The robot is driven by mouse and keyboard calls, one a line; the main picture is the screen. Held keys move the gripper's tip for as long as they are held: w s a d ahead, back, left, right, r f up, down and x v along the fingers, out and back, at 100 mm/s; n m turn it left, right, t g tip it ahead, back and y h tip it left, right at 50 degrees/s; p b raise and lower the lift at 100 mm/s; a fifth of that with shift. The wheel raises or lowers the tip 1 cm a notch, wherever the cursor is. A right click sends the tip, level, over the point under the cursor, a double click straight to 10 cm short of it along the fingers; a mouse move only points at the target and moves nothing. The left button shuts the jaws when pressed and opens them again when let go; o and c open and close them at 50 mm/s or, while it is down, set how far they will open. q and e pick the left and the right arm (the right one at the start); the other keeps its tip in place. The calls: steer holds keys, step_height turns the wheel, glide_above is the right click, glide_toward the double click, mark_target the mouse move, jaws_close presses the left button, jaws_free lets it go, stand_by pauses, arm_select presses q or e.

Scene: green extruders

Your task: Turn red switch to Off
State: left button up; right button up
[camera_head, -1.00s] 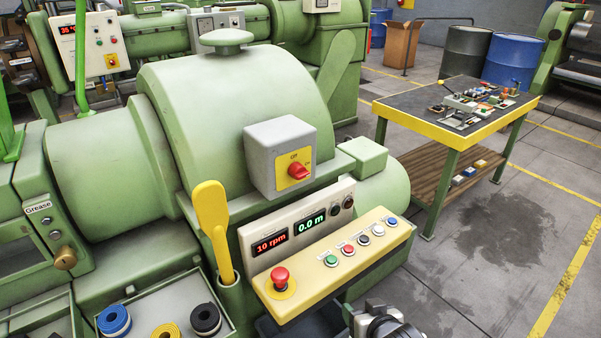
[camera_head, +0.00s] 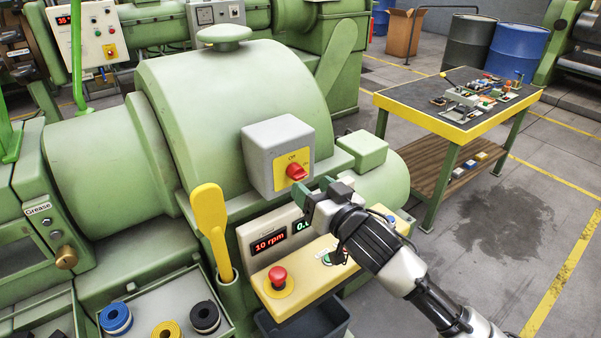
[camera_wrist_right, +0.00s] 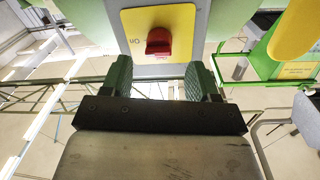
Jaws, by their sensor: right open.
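The red switch (camera_head: 297,171) sits on a yellow plate on the front of a grey box (camera_head: 278,150) on the green machine. Its handle looks tilted in the head view. My right gripper (camera_head: 313,191) is just below and in front of the switch, pointing up toward it. In the right wrist view, the red switch (camera_wrist_right: 159,42) lies beyond and between the two green fingertips (camera_wrist_right: 159,75). The fingers are apart, with nothing between them and no visible contact with the switch. My left gripper is not in view.
Below the switch is a display panel reading "10 rpm" (camera_head: 268,242); my right arm hides part of it and most of the button row. A red emergency button (camera_head: 278,276) and a yellow lever (camera_head: 212,225) stand to the left. A yellow-edged table (camera_head: 450,125) stands at right.

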mark_target(301, 175)
steer(key=x, duration=0.5)
steer(key=shift+p, duration=0.35)
steer(key=c, duration=0.9)
